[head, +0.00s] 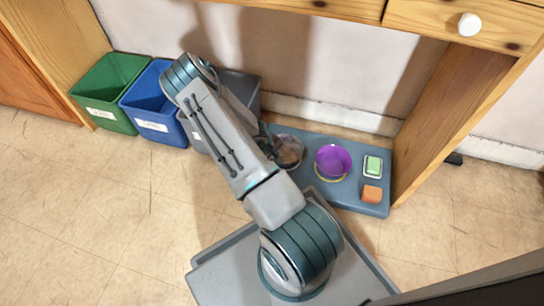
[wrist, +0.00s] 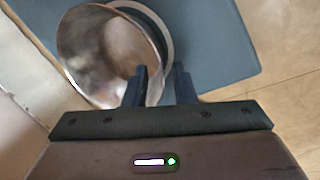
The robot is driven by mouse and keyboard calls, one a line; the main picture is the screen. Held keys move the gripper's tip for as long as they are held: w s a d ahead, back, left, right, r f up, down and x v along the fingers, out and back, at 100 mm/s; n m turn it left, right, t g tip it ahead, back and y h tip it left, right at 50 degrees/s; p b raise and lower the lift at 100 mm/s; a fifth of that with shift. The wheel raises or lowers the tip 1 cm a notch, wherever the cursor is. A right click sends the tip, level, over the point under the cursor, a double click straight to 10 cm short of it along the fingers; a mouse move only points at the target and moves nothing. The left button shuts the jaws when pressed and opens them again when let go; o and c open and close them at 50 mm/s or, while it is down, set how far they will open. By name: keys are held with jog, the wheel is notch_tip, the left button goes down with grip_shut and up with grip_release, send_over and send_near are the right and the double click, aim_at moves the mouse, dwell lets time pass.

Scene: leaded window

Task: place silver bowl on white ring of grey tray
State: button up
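The silver bowl (head: 289,151) is at the left part of the grey tray (head: 338,195), partly behind my arm. In the wrist view the bowl (wrist: 105,45) shows its shiny inside. An arc of the white ring (wrist: 168,38) shows beyond the bowl's right side; the bowl hides the rest and looks off-centre from it. My gripper (wrist: 160,86) is at the bowl's near right rim, with its two fingers apart. The bowl's wall passes between them, with a gap visible on the right finger's side. My arm hides the gripper in the head view.
A purple bowl (head: 332,161) stands on a yellow ring on the tray. A green block (head: 373,165) and an orange block (head: 372,195) are at the tray's right. Green (head: 108,92), blue (head: 152,105) and grey bins stand left. A wooden desk leg (head: 455,120) borders the right.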

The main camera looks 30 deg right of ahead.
jog(key=p+v, duration=0.6)
jog(key=v, duration=0.6)
jog(key=shift+r, duration=0.15)
dwell(0.3)
